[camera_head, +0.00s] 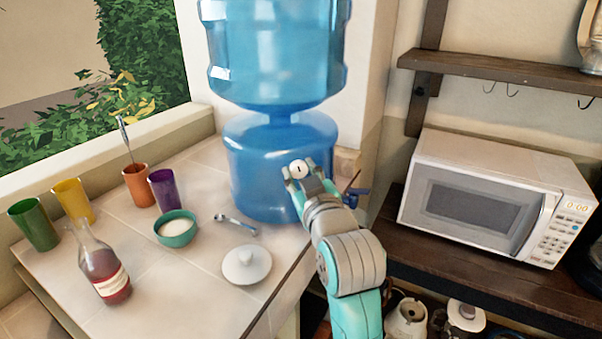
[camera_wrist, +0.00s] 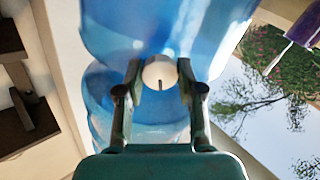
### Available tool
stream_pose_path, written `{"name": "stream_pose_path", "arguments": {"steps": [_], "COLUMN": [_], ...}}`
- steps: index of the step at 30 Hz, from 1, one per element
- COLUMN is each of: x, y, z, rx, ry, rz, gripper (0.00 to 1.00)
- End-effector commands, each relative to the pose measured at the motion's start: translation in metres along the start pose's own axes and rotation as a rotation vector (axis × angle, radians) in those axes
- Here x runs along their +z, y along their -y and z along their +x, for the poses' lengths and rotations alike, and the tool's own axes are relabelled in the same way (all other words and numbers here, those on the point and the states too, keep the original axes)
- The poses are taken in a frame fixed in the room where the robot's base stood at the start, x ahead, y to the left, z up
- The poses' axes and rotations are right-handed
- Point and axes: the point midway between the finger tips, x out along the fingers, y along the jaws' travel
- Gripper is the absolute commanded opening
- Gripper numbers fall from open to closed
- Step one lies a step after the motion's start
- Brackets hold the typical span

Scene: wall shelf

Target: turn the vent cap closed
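The vent cap (camera_head: 299,168) is a small round white knob with a short dark mark, on the front of the blue water bottle (camera_head: 262,165). In the wrist view the cap (camera_wrist: 159,71) sits between my two fingertips, its dark mark running up and down at its lower middle. My gripper (camera_head: 300,173) reaches up to the bottle with one finger on each side of the cap. In the wrist view my gripper (camera_wrist: 159,77) has its fingertips very close to the cap's sides. I cannot tell whether they touch it.
A blue tap (camera_head: 352,197) is right of my gripper. A microwave (camera_head: 490,200) stands on the right shelf.

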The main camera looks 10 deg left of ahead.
Motion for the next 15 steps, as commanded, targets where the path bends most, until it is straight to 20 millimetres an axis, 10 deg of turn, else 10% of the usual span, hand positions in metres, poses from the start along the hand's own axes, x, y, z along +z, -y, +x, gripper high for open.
{"name": "stream_pose_path", "arguments": {"steps": [15], "x": [0.0003], "y": [0.0001], "z": [0.0000], "rx": [0.000], "ry": [0.001], "rz": [0.106], "gripper": [0.02]}}
